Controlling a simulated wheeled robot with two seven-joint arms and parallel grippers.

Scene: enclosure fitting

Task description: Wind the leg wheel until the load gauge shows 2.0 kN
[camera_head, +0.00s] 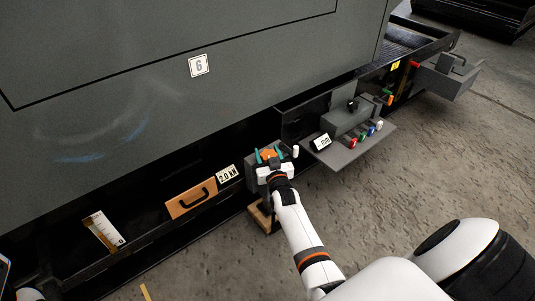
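My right gripper (268,154) reaches the front of a dark grey box (252,181) low on the enclosure. Its two teal fingers stand apart, with an orange part (268,153) between them, perhaps the leg wheel's hub. I cannot tell whether the fingers press on it. The gripper hides most of the wheel. A white knob (295,151) stands just right of it. A card reading "2.0 kN" (227,174) is to its left. A small display (321,142) sits to the right; its digits are too small to read surely. My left gripper is not in view.
The grey enclosure (130,90) bears a "6" label. An orange-brown drawer front with a black handle (191,202) and a white scale plate (103,231) are at left. A shelf (345,157) with coloured knobs juts out at right. A wooden block (262,218) lies below the box. Concrete floor is open in front.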

